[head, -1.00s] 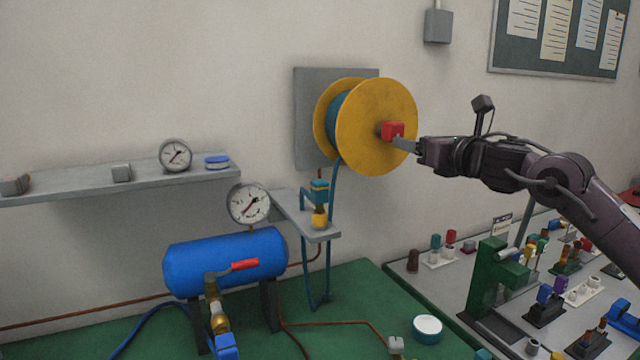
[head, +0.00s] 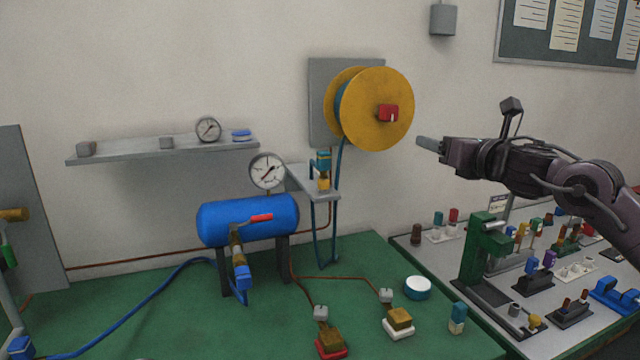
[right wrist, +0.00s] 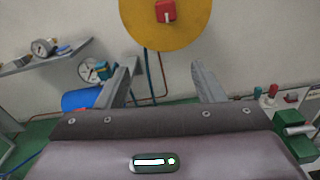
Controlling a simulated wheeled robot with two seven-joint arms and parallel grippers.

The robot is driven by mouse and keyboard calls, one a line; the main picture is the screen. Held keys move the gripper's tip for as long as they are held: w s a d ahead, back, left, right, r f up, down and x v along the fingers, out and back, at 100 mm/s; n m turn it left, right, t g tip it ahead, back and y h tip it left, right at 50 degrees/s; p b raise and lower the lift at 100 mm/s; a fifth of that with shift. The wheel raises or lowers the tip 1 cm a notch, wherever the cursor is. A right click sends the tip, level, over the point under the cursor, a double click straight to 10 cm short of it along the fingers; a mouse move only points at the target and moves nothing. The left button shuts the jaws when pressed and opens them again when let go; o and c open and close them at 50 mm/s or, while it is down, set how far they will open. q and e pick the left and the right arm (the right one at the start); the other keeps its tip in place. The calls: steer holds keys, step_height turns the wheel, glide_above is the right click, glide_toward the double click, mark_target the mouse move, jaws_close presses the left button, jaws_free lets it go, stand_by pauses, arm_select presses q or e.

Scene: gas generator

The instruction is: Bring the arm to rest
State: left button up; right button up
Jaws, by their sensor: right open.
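My right gripper (head: 428,143) is in the air in front of the wall, to the right of the yellow hose reel (head: 375,135). It is open and empty, and apart from the reel. In the right wrist view its two fingers (right wrist: 168,82) stand wide apart with nothing between them. The red block (head: 388,113) at the reel's centre also shows ahead of the fingers in the right wrist view (right wrist: 166,11). My left gripper is not in view.
A blue tank (head: 245,222) with a gauge (head: 267,171) stands on the green table (head: 150,300). A grey shelf (head: 120,152) is on the wall. A grey table with a green stand (head: 480,250) and several small parts is below my right arm. Air around the gripper is clear.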

steer(key=s+a+f+m+g, duration=0.1)
steer(key=s+a+f+m, duration=0.3)
steer(key=f, duration=0.5)
steer(key=s+a+f+m+g+h, duration=0.1)
steer(key=s+a+f+m, duration=0.1)
steer(key=a+f+m, duration=0.55)
steer(key=s+a+f+m+g, duration=0.1)
steer(key=s+a+f+m, duration=0.25)
steer(key=f, duration=0.65)
steer(key=s+d+f+m+g+h, duration=0.2)
steer(key=s+d+f+m+g, duration=0.1)
steer(key=s+f+m, duration=0.55)
steer(key=s+d+f+m+g+h, duration=0.1)
steer(key=s+d+f+m+g, duration=0.4)
steer(key=s, duration=0.7)
steer(key=s+d+f+m+g+h, duration=0.2)
steer(key=s+f+m, duration=0.5)
steer(key=s+m, duration=0.3)
step_height(320, 180, down, 29)
steer(key=s+n+g, duration=0.2)
steer(key=s+d+f, duration=0.2)
steer(key=s+f, duration=0.7)
steer(key=s+d+f, duration=0.2)
steer(key=s+f, duration=0.7)
steer(key=s, duration=0.1)
steer(key=shift+s+f+g, duration=0.25)
steer(key=shift+f+g, duration=0.05)
steer(key=shift+g, duration=0.1)
